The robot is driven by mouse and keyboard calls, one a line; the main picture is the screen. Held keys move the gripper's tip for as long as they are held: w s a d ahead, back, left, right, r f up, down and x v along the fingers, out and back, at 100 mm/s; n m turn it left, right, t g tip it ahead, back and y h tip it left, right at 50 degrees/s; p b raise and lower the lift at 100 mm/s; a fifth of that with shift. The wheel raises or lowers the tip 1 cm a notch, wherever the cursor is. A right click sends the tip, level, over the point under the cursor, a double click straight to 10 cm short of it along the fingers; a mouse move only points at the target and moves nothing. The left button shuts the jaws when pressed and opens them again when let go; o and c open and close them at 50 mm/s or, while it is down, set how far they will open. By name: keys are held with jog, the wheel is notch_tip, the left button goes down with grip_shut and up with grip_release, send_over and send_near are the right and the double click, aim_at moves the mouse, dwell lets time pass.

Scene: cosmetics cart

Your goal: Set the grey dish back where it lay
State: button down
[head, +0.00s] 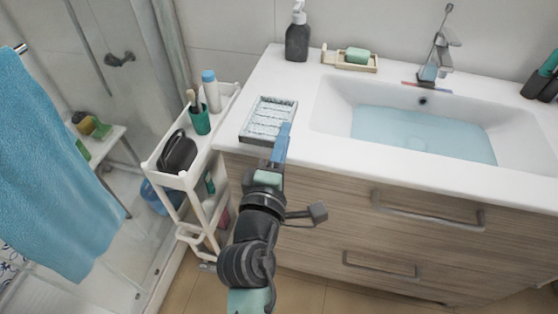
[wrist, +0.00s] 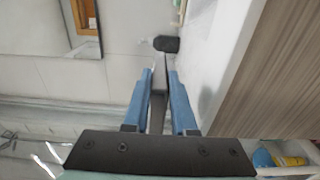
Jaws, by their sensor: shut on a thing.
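The grey dish (head: 246,129) is a shallow rectangular tray with a ribbed, pale inside. It shows in the head view over the left end of the white counter. My gripper (head: 283,140) is shut on the dish's near right edge with its blue fingers. In the wrist view the dish (wrist: 158,108) is seen edge-on as a thin grey slab between the fingers (wrist: 159,90). There it appears a little apart from the counter (wrist: 203,55), level and above it. The fingers hide part of its edge.
A dark soap dispenser (head: 297,38) stands behind the dish; a green soap (head: 357,55) lies on a wooden dish (head: 371,67). The water-filled basin (head: 330,112) is to the right. A white cart (head: 185,181) with a green cup (head: 201,122) stands left.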

notch_tip(320, 180, down, 7)
jog(key=b, duration=0.3)
jog(key=shift+f, duration=0.15)
jog(key=shift+f, duration=0.2)
jog(key=c, duration=0.7)
grip_release()
jog(key=shift+r, duration=0.1)
jog(key=shift+b+v, duration=0.85)
jog(key=shift+v, duration=5.25)
jog(key=shift+r, duration=0.15)
